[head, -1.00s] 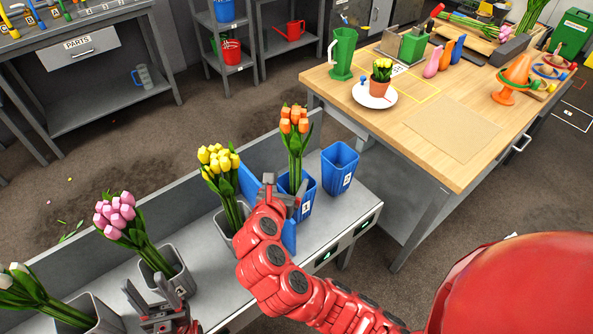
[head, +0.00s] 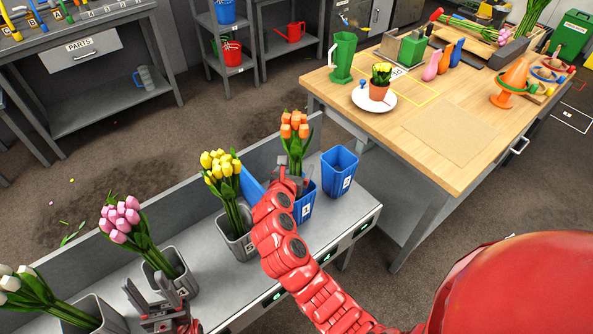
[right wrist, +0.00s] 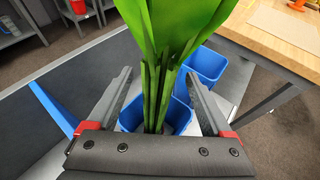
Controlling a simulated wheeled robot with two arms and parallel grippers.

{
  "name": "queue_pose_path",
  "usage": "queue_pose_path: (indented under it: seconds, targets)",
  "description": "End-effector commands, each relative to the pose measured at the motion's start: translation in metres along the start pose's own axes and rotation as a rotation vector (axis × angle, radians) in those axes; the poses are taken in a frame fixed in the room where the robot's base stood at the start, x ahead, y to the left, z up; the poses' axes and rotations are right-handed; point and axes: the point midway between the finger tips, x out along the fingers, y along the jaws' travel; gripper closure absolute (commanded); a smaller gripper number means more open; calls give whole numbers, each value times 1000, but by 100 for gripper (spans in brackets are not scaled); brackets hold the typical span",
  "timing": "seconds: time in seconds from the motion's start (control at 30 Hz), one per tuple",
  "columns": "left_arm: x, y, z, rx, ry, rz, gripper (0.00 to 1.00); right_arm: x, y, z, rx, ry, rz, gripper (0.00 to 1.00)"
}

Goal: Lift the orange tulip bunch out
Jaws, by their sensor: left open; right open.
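The orange tulip bunch (head: 295,138) stands upright in a blue bin (head: 306,208) on the grey bench. Its green stems (right wrist: 157,90) fill the middle of the right wrist view, and the blossoms are out of that view. My right gripper (right wrist: 158,78) is open, with one finger on each side of the stems, just above the blue bin's rim. In the head view my right gripper (head: 291,182) partly hides the stems and bin. My left gripper (head: 152,293) is open and empty, low in front of the grey bin of pink tulips (head: 122,217).
Yellow tulips (head: 221,168) stand in a grey bin (head: 238,245) left of the orange bunch, near a blue panel (head: 251,187). An empty-looking blue bin (head: 340,172) stands to the right. White tulips (head: 20,285) are at far left. A wooden table (head: 450,130) is behind right.

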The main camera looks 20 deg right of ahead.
Motion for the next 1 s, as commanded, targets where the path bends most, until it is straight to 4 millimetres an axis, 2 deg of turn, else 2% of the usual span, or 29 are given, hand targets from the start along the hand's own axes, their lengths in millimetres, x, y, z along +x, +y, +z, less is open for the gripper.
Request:
queue_pose_path:
  seconds: [0.07, 0.53, 0.87, 1.0]
  targets:
    - [0, 0, 0, 0, 0, 0, 50, 0, 0, 0, 0, 0, 0, 16]
    - [0, 0, 0, 0, 0, 0, 50, 0, 0, 0, 0, 0, 0, 98]
    - [0, 0, 0, 0, 0, 0, 50, -1, 0, 1, 0, -1, 0, 100]
    - [0, 0, 0, 0, 0, 0, 50, -3, 0, 7, 1, -3, -1, 100]
